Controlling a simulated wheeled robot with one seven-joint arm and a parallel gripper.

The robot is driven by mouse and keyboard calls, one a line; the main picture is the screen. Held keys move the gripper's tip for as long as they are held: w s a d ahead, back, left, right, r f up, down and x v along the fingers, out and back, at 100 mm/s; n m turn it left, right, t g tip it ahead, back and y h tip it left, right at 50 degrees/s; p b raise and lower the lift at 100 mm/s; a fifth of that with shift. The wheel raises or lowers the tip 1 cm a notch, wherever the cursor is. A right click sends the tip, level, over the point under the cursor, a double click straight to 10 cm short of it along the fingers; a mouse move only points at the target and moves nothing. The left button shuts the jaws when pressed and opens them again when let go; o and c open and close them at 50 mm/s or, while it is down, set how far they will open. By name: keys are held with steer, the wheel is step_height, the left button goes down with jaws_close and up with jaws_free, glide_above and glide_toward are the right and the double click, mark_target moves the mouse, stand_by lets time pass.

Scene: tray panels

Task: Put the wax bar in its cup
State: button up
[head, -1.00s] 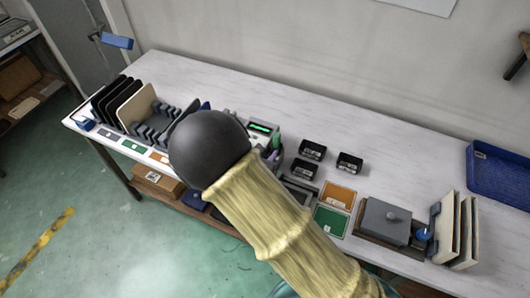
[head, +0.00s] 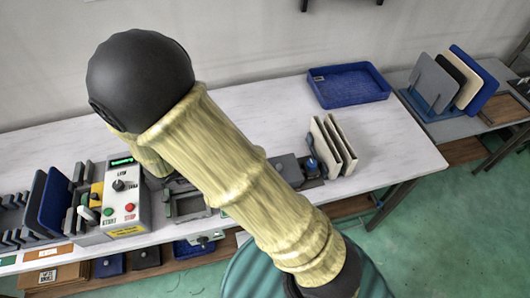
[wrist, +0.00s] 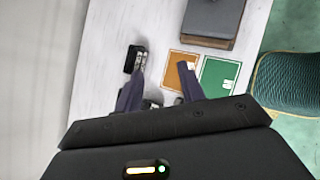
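I cannot pick out the wax bar or its cup for certain in any view. In the wrist view the two dark fingers of my gripper (wrist: 160,84) are apart, with white table top and no held thing visible between them. A small black holder (wrist: 136,60) with a pale label stands just beyond the left finger. Another dark item, partly hidden, shows low between the fingers. In the head view my arm covers the middle of the table, and my gripper is hidden.
An orange panel (wrist: 176,67) and a green panel (wrist: 222,75) lie near the right finger, by a grey block (wrist: 213,18). A control box (head: 122,200), a blue tray (head: 348,88) and upright cream panels (head: 330,146) stand on the table. The back table is largely clear.

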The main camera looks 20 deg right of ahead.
steer(key=s+d+r+m+g+y, duration=0.1)
steer(key=s+d+r+m+y, duration=0.2)
steer(key=d+m, duration=0.3)
steer(key=s+d+r+m+g+y, duration=0.2)
steer(key=s+d+m, duration=0.4)
steer(key=m, duration=0.9)
step_height(320, 180, up, 3)
steer(key=shift+s+d+f+y, duration=0.15)
steer(key=shift+s+y, duration=0.1)
steer(key=shift+y, duration=0.65)
